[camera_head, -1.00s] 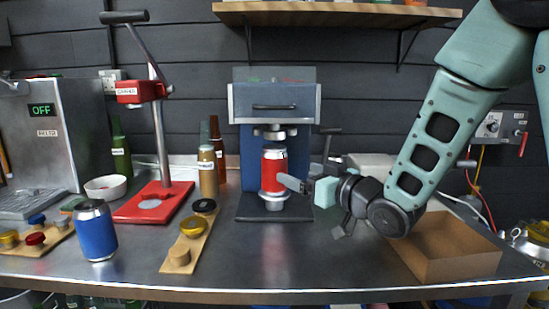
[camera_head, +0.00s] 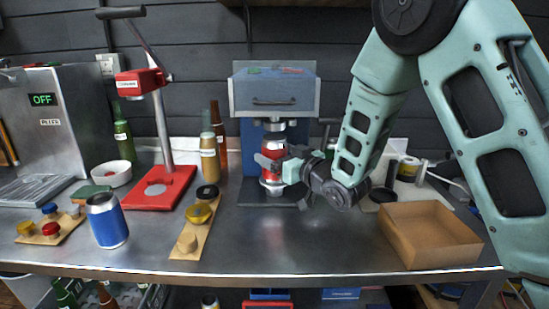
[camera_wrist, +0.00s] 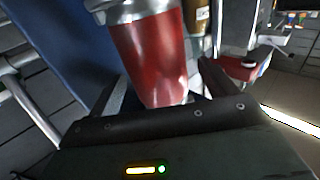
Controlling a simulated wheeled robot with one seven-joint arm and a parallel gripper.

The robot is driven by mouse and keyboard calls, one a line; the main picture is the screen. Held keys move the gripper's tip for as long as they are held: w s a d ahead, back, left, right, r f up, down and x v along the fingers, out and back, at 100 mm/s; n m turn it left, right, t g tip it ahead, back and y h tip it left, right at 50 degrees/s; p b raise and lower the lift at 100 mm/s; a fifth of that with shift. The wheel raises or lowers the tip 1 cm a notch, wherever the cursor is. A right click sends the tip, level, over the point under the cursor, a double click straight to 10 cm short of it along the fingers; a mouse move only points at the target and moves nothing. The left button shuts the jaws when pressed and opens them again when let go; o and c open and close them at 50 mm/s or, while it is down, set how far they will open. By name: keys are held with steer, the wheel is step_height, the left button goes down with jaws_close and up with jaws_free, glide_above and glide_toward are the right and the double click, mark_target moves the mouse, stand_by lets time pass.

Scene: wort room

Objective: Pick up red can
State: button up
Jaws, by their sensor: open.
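The red can (camera_head: 279,151) stands upright in the blue canning machine (camera_head: 273,95), on its small round platform and under the machine's head. My gripper (camera_head: 272,164) is in front of the can, coming from the right, and hides part of it. In the wrist view the red can (camera_wrist: 152,58) sits between the two open fingers of my gripper (camera_wrist: 160,95). I cannot tell whether either finger touches the can.
A blue can (camera_head: 107,221) stands at the front left, beside a wooden board with caps (camera_head: 190,232). A red capper stand (camera_head: 160,188) is behind them. An open cardboard box (camera_head: 428,236) sits at the right. The front middle of the table is clear.

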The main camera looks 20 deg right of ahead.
steer(key=shift+p+x, duration=0.35)
steer(key=shift+x, duration=1.6)
steer(key=shift+f, duration=0.15)
steer(key=c, duration=1.3)
steer(key=shift+d+r, duration=0.1)
steer(key=shift+r, duration=0.65)
steer(key=b+v, duration=0.5)
steer(key=v, duration=0.8)
steer(key=shift+f, duration=0.15)
steer(key=b, duration=0.3)
steer(key=shift+s+f, duration=0.1)
